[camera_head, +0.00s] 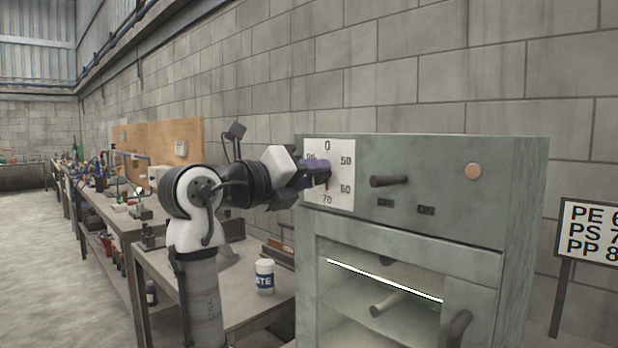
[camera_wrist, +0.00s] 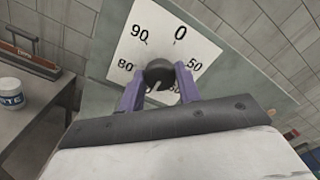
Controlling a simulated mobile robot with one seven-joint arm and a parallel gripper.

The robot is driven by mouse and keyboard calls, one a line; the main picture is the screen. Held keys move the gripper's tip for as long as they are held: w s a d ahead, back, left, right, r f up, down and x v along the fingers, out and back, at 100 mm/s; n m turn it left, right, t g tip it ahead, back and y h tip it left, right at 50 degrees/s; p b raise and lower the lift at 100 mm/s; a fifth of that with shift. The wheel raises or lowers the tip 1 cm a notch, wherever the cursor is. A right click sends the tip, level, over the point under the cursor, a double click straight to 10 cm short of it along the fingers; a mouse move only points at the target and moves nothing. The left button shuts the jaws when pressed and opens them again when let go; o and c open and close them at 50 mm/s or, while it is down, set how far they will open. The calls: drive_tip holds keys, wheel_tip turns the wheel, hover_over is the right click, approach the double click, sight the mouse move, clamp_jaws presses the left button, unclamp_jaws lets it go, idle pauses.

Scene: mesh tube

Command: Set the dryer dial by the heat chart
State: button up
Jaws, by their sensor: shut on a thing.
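The dryer is a grey-green metal cabinet (camera_head: 430,220) with a white dial plate (camera_head: 341,201) at its upper left, numbered 0, 50, 60, 70 and more. My gripper (camera_head: 325,174) reaches it from the left and hides part of the plate. In the wrist view, its purple fingers (camera_wrist: 157,80) are shut on the round dark dial knob (camera_wrist: 157,70). A pale mark on the knob points down and slightly left; its exact reading is unclear. The wrist view shows 90, 0, 80 and 50. The heat chart (camera_head: 590,231) at right reads PE 6, PS 7, PP 8, its right side cut off.
A dark lever (camera_head: 389,181) sits above OFF and ON labels, with a round orange lamp (camera_head: 473,171) to its right. The cabinet's lower opening shows shelves. A white bottle (camera_head: 264,277) stands on the bench (camera_head: 232,306) left of the dryer.

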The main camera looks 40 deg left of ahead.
drive_tip(key=shift+m, duration=0.5)
drive_tip(key=shift+f, duration=0.1)
drive_tip(key=o, duration=1)
drive_tip(key=shift+c, duration=0.2)
drive_tip(key=s+a+b, duration=0.1)
drive_tip(key=s+b, duration=0.1)
drive_tip(key=s, duration=1.2)
drive_tip(key=shift+w, duration=0.1)
